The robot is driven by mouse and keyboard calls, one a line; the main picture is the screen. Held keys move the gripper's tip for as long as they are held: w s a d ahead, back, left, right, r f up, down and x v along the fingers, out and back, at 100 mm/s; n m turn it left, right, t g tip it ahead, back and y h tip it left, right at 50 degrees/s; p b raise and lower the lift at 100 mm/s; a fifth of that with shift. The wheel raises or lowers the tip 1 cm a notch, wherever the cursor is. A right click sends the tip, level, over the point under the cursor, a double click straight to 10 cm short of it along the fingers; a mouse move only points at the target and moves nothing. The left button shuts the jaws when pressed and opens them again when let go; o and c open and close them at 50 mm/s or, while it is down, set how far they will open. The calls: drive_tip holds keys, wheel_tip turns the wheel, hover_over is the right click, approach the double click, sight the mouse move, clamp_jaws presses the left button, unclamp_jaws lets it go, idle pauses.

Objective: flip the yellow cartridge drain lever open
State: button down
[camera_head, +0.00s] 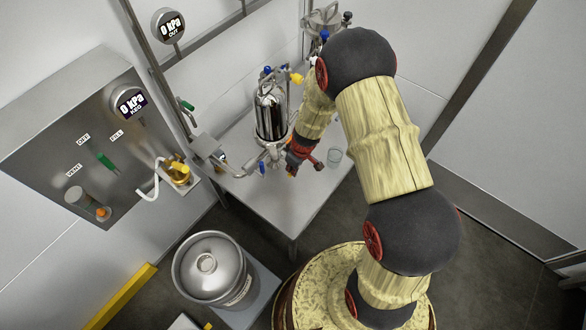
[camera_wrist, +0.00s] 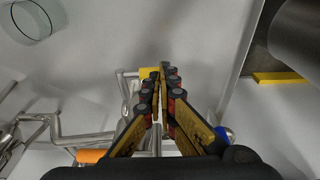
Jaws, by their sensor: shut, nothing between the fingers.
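A small yellow piece (camera_wrist: 150,73), likely the drain lever, shows just beyond my fingertips in the wrist view, on steel pipework. The fingers partly cover it, and I cannot tell whether they touch it. In the head view the steel cartridge (camera_head: 271,112) stands upright on the table, with a yellow handle (camera_head: 296,78) at its top. My gripper (camera_head: 292,168) is low beside the cartridge's bottom fittings, and the drain lever there is hidden. In the wrist view my gripper (camera_wrist: 159,75) is shut, its fingertips together with nothing between them.
A blue handle (camera_head: 262,168) sits on the lower fittings. An orange part (camera_wrist: 92,156) and steel pipes (camera_wrist: 75,138) lie left of my fingers. A glass (camera_head: 334,157) stands on the table (camera_head: 285,212).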

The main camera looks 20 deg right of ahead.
drive_tip(key=shift+s+a+p, duration=0.1)
drive_tip(key=shift+p, duration=0.6)
